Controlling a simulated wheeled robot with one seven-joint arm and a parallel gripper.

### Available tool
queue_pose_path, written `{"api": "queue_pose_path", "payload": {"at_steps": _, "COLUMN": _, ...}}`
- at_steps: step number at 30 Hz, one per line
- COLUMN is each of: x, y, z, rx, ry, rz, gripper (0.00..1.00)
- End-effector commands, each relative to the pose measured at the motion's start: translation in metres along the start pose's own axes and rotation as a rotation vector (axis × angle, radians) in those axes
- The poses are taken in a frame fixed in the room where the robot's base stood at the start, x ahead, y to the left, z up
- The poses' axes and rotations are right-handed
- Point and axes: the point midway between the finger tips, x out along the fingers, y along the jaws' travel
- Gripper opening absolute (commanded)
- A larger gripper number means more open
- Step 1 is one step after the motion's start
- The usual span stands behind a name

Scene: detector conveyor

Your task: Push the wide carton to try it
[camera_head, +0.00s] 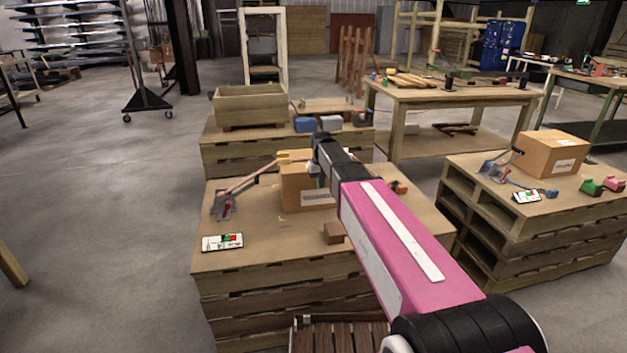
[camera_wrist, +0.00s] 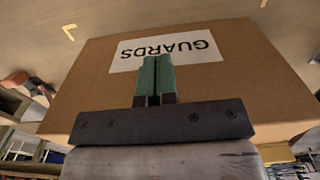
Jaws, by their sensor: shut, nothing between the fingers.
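A brown cardboard carton (camera_head: 293,187) stands on the near pallet-stack table, partly hidden behind my arm in the head view. In the wrist view a carton (camera_wrist: 235,70) fills most of the picture, with a white label reading GUARDS upside down. My gripper (camera_wrist: 157,62) is shut and empty, its green fingers together in front of the carton's labelled face. I cannot tell whether the fingertips touch it. In the head view my arm hides the fingers. A second carton (camera_head: 552,154), also labelled, stands on the right pallet stack. Which carton is wider is not clear.
The near table (camera_head: 270,250) also holds a hinged metal device (camera_head: 224,205), a card with red and green marks (camera_head: 222,241) and a small brown block (camera_head: 333,232). A wooden box (camera_head: 250,105) stands behind. Open floor lies to the left.

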Motion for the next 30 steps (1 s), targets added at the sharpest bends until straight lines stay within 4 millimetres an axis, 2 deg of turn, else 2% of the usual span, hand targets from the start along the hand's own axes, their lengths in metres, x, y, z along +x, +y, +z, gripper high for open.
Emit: {"api": "queue_pose_path", "payload": {"at_steps": 30, "x": 0.0008, "y": 0.0002, "z": -0.0052, "rx": 0.0, "ry": 0.0, "rz": 0.0, "gripper": 0.0}}
